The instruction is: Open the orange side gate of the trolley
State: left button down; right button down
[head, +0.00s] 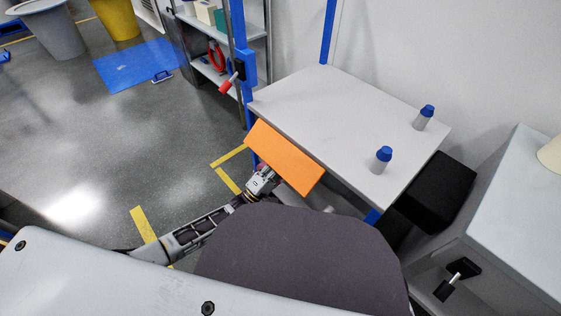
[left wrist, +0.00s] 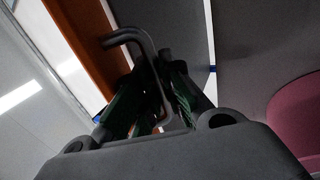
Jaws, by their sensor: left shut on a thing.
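The trolley has a grey-white top (head: 330,110) and blue corner posts. Its orange side gate (head: 285,157) is a flat panel at the near side of the top, and it also shows as an orange strip in the left wrist view (left wrist: 80,40). My left gripper (head: 267,174) is at the gate's lower edge. In the left wrist view my left gripper (left wrist: 160,95) is shut on a dark bent handle (left wrist: 127,37), with its hooked end sticking out above the fingers. The handle is hidden in the head view. My right gripper is not in view.
Two grey bottles with blue caps (head: 381,160) (head: 423,118) stand on the trolley top. A red-ended lever (head: 229,83) is on a blue post. A shelf rack stands behind, and a black box (head: 438,188) and a grey cabinet are at right. Floor at left is open.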

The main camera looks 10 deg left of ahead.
pick_arm(q)
jog(key=shift+w+d, duration=0.2)
jog(key=shift+w, duration=0.15)
jog(key=c, duration=1.8)
grip_release()
jog(key=shift+w+d, duration=0.2)
jog(key=shift+r, duration=0.15)
jog(key=shift+s+a+f, duration=0.2)
jog(key=shift+s, duration=0.15)
jog(key=v, duration=1.2)
jog(key=shift+f, duration=0.35)
